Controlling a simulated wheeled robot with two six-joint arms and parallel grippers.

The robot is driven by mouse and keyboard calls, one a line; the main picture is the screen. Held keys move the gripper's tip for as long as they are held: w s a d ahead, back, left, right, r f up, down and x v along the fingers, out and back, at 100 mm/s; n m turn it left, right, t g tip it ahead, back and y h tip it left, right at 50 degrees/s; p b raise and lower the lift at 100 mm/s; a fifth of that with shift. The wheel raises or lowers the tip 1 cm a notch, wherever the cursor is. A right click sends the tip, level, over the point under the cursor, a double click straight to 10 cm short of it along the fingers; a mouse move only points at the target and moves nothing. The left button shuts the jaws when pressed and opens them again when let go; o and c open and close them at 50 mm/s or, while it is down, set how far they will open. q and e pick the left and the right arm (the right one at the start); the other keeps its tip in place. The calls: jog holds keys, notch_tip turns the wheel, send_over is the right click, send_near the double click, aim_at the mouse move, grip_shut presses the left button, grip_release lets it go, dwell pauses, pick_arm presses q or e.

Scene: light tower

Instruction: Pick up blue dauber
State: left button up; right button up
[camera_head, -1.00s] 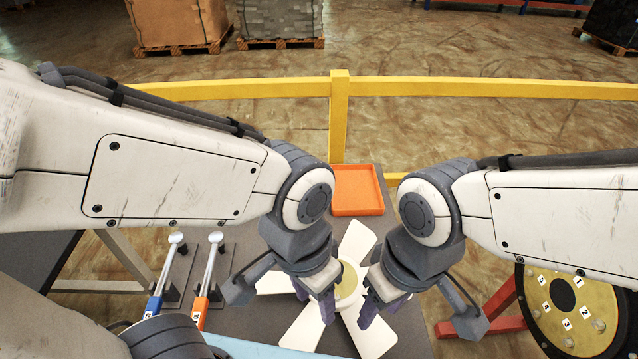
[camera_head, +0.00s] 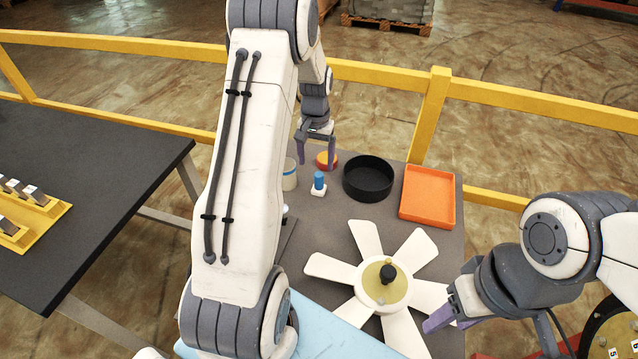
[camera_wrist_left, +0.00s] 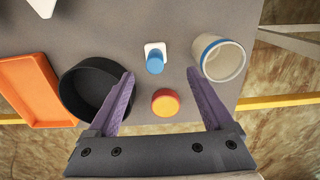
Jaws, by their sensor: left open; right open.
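The blue dauber (camera_head: 319,181) stands upright on a small white square base on the grey table, near its far left part. It also shows in the left wrist view (camera_wrist_left: 155,61), beyond the fingertips and roughly between their lines. My left gripper (camera_head: 317,163) is open and empty, pointing down above and behind the dauber; it also shows in the left wrist view (camera_wrist_left: 160,76). It is not touching the dauber. My right gripper (camera_head: 445,320) is open and empty at the right edge of the white fan (camera_head: 367,239).
A cream cup with a blue rim (camera_wrist_left: 223,61) and a round orange-topped pot (camera_wrist_left: 165,103) stand close to the dauber. A black round bowl (camera_head: 367,179) and an orange tray (camera_head: 428,196) lie to the right. A yellow railing (camera_head: 380,74) runs behind.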

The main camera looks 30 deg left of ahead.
aim_at(319, 184)
pick_arm(q)
notch_tip(319, 184, down, 4)
jog(key=shift+f, duration=0.2)
jog(key=shift+w+d+f+p, duration=0.15)
jog(key=shift+f+p, duration=0.35)
jog(key=shift+f, duration=0.85)
jog(key=shift+d+f+p, duration=0.2)
jog(key=shift+f+p, duration=0.3)
jog(key=shift+f, duration=0.8)
grip_shut()
